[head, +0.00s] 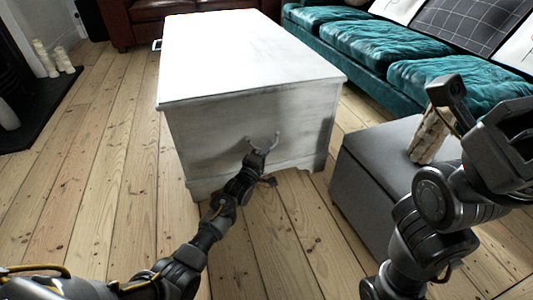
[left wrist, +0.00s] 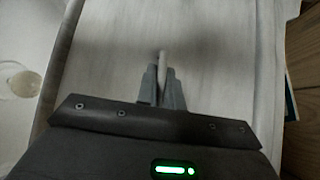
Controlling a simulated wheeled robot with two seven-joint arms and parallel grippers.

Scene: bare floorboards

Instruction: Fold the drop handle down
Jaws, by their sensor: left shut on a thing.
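The white chest (head: 245,60) stands in the middle of the head view, with its near end panel facing me. My left gripper (head: 263,142) reaches that panel from below. In the left wrist view, the drop handle (left wrist: 163,60) shows as a short pale bar between the two grey fingers of the left gripper (left wrist: 161,84), which are shut on it. The rest of the handle is hidden by the fingers, so I cannot tell its exact angle. My right arm shows at the right of the head view, but its gripper cannot be made out.
A grey ottoman (head: 375,160) with a pale log-like object (head: 430,137) on it stands right of the chest. A teal sofa (head: 370,55) is behind at the right. A brown leather sofa (head: 125,22) is at the back. Bare floorboards (head: 100,150) are clear on the left.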

